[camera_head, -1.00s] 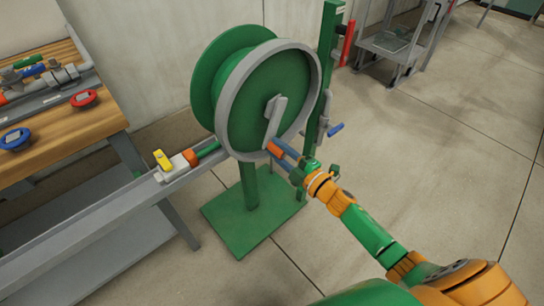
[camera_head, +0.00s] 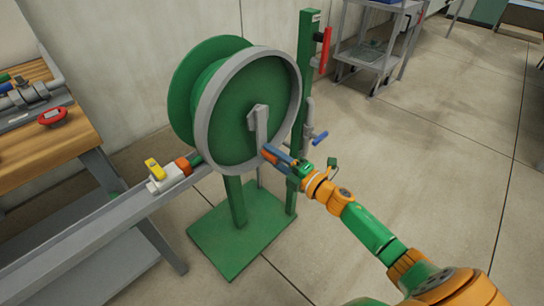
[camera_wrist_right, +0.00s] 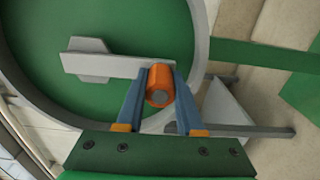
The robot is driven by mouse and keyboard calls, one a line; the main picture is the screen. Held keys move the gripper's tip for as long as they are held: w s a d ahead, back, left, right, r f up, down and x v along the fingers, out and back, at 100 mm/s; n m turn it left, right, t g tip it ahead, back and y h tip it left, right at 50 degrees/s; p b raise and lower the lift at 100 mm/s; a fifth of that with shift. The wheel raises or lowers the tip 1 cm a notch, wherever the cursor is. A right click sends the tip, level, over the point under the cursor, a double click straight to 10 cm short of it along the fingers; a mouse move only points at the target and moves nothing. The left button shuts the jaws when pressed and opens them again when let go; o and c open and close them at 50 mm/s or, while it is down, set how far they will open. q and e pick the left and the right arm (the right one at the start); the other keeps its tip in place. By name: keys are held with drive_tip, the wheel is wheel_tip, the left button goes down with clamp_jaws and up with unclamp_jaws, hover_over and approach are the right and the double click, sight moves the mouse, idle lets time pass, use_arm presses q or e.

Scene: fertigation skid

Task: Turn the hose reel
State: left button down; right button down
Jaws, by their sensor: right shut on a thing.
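The hose reel (camera_head: 228,130) is a green drum with a grey rim on a green stand. Its grey crank arm (camera_head: 261,130) hangs down from the hub, nearly vertical in the head view. My right gripper (camera_head: 270,153) is shut on the orange crank handle at the crank's lower end. In the right wrist view the orange handle (camera_wrist_right: 160,84) sits between the two blue fingers, and the crank arm (camera_wrist_right: 115,65) runs left from it to the hub. My left gripper is not in view.
A green post (camera_head: 302,100) with a red handle (camera_head: 325,50) and a blue-handled valve (camera_head: 319,138) stands right of the reel. A grey rail with a yellow-handled valve (camera_head: 155,169) lies left. A wooden bench (camera_head: 50,140) is far left. The right floor is open.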

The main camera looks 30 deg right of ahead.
drive_tip(key=c, duration=0.5)
unclamp_jaws()
drive_tip(key=shift+d, duration=0.1)
drive_tip(key=shift+c, duration=0.2)
drive_tip(key=v, duration=0.7)
drive_tip(key=shift+p, duration=0.35)
